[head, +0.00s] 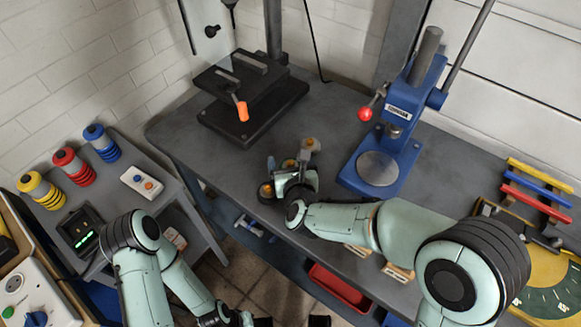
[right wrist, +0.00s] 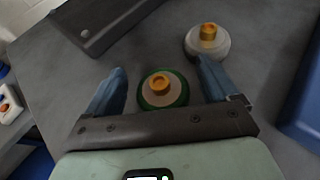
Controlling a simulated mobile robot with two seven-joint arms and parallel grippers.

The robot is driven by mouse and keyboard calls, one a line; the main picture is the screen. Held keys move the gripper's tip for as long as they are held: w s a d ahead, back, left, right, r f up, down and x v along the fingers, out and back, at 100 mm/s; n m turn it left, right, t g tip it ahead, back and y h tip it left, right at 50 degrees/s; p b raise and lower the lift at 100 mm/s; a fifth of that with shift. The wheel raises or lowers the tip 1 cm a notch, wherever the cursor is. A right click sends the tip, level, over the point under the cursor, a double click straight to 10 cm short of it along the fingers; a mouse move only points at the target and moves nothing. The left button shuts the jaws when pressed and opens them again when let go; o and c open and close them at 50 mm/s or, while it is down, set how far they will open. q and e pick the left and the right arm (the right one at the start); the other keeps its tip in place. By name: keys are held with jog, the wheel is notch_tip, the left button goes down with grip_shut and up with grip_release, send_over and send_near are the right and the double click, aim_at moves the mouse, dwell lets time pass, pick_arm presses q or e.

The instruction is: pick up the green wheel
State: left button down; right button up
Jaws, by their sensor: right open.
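The green wheel (right wrist: 162,90) lies on the grey workbench, a green-rimmed disc with a pale face and an orange hub. In the right wrist view it sits between the two blue fingers of my right gripper (right wrist: 161,76), with gaps on both sides. My right gripper is open and empty. In the head view my right gripper (head: 289,176) is over the bench's front part and partly hides the wheel. A light grey wheel (right wrist: 207,41) with an orange hub lies just beyond the right fingertip; it also shows in the head view (head: 310,145).
A black drill-press base with an orange handle (head: 243,111) stands behind on the bench. A blue arbor press (head: 371,180) stands right of my right gripper. A side table at left holds yellow, red and blue spools (head: 72,169). Bare bench (head: 335,113) lies between the machines.

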jog(key=c, duration=1.2)
jog(key=shift+o, duration=0.2)
